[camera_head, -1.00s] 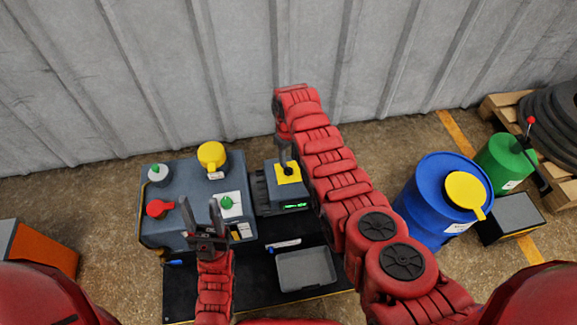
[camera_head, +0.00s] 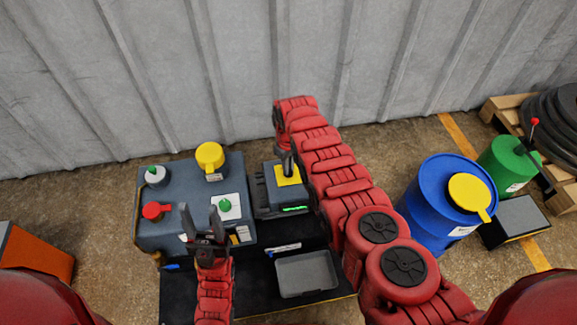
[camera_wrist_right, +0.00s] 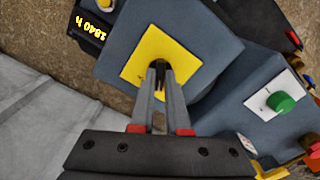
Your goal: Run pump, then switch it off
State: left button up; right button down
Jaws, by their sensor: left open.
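A small grey pump box (camera_head: 272,207) with a yellow plate (camera_head: 288,177) on top stands right of a larger grey machine. Its front display (camera_head: 296,209) glows green in the head view. In the right wrist view the yellow plate (camera_wrist_right: 157,52) fills the middle, and a dark switch (camera_wrist_right: 160,66) rises from it. My right gripper (camera_wrist_right: 161,74) reaches down to the plate, its narrow fingers close together around the dark switch, which they partly hide. My left gripper (camera_head: 213,217) is open and empty, pointing up in front of the larger machine.
The larger machine (camera_head: 180,186) carries a yellow cap (camera_head: 210,156), a red knob (camera_head: 157,211), a green knob (camera_head: 225,205) and a grey-green knob (camera_head: 156,175). A grey tray (camera_head: 306,273) lies on the black mat. A blue barrel (camera_head: 426,207) stands right of my right arm.

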jog(key=shift+m, duration=0.4)
jog(key=m, duration=0.5)
jog(key=shift+m, duration=0.3)
jog(key=m, duration=0.5)
jog(key=shift+m, duration=0.4)
dwell(0.3)
jog(key=c, duration=0.9)
grip_release()
